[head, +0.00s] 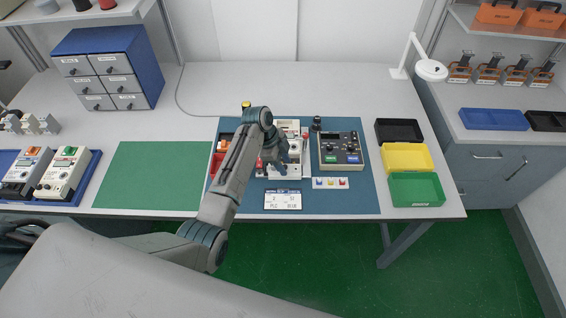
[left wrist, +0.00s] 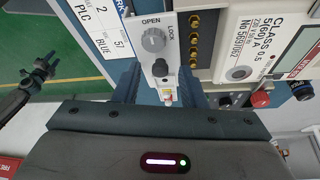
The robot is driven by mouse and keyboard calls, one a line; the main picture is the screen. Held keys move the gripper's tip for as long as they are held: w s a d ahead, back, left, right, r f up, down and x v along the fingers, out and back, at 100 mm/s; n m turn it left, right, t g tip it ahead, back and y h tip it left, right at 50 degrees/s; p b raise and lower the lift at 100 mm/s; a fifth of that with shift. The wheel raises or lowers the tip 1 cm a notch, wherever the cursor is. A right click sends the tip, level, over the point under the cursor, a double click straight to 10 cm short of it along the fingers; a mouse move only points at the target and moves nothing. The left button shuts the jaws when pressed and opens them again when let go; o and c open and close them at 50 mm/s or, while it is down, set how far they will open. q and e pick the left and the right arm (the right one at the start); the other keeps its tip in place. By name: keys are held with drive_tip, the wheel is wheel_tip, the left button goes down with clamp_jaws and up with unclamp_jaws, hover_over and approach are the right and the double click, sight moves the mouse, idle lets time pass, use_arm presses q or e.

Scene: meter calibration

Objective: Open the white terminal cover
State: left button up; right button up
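A white meter (head: 292,127) stands on the blue mat, partly hidden by my left arm. In the left wrist view its label face (left wrist: 245,45) is at the right. The light terminal cover (left wrist: 170,22), with a grey round knob (left wrist: 153,39) marked OPEN and LOCK, lies in front of my left gripper (left wrist: 161,88). The gripper's two dark blue fingers are apart, on either side of the narrow strip below the knob; I cannot tell whether they touch it. In the head view my left gripper (head: 275,163) is over the meter's lower part. A dark gripper, apparently my right one (left wrist: 42,70), shows at the left of the wrist view.
A dark test box (head: 341,150) stands right of the meter. A white card (head: 283,200) lies in front. Black, yellow (head: 405,157) and green trays (head: 416,189) line the right edge. The green mat (head: 150,175) at the left is bare.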

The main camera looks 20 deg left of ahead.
use_arm(q)
drive_tip(key=shift+a+r+b, duration=0.35)
drive_tip(key=shift+r+b, duration=0.05)
drive_tip(key=shift+r, duration=0.25)
drive_tip(key=b+v, duration=0.3)
drive_tip(key=v, duration=0.6)
drive_tip(key=shift+r, duration=0.2)
use_arm(e)
drive_tip(key=f, duration=0.1)
drive_tip(key=s+f, duration=0.1)
drive_tip(key=f, duration=0.1)
drive_tip(key=shift+s+f, duration=0.35)
drive_tip(key=shift+s, duration=0.05)
